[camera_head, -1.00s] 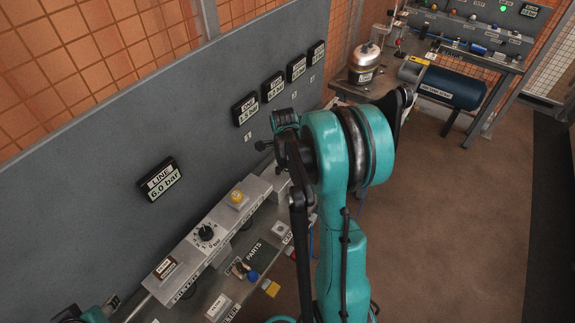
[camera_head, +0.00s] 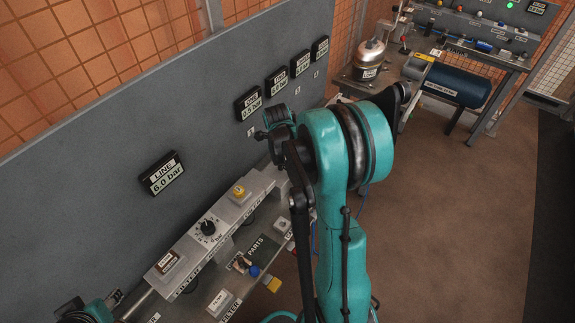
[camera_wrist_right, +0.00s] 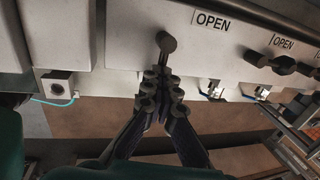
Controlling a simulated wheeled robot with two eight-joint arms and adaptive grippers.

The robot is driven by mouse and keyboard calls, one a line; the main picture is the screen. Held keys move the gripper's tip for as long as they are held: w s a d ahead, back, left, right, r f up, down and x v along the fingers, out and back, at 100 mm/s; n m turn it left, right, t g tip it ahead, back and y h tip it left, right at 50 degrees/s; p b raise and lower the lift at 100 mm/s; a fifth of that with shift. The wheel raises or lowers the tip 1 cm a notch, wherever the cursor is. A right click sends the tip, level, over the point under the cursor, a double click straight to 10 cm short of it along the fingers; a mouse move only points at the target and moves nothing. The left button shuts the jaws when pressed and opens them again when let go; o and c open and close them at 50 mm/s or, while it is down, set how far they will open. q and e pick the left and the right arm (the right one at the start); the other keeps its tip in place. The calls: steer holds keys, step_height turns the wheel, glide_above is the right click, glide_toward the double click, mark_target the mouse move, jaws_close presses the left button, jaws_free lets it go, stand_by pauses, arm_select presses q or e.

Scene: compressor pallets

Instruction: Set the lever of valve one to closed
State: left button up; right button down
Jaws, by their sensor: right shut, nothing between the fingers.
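In the right wrist view a dark lever (camera_wrist_right: 166,44) sits on the pale valve panel (camera_wrist_right: 125,30), with an OPEN label (camera_wrist_right: 211,20) to its upper right. The lever hangs down from its round end toward my fingertips. My right gripper (camera_wrist_right: 161,84) is shut and empty, its tips just below the lever; whether they touch it I cannot tell. In the head view my right arm hides the valve levers. The gauge labelled ONE (camera_head: 248,103) hangs on the grey board. Dark and teal parts of my left arm show at the bottom left; its jaw state is unclear.
A neighbouring dark lever (camera_wrist_right: 283,65) lies sideways under another OPEN label (camera_wrist_right: 283,43). A small grey fitting (camera_wrist_right: 58,84) with a blue hose is at left. In the head view a dial (camera_head: 208,228) and yellow button (camera_head: 239,191) stand on the bench, left of my arm.

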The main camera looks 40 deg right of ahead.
steer(key=shift+s+f, duration=0.2)
steer(key=shift+s, duration=0.15)
steer(key=c, duration=1.6)
jaws_free()
steer(key=shift+d, duration=0.15)
steer(key=v, duration=1.2)
steer(key=shift+w, duration=0.45)
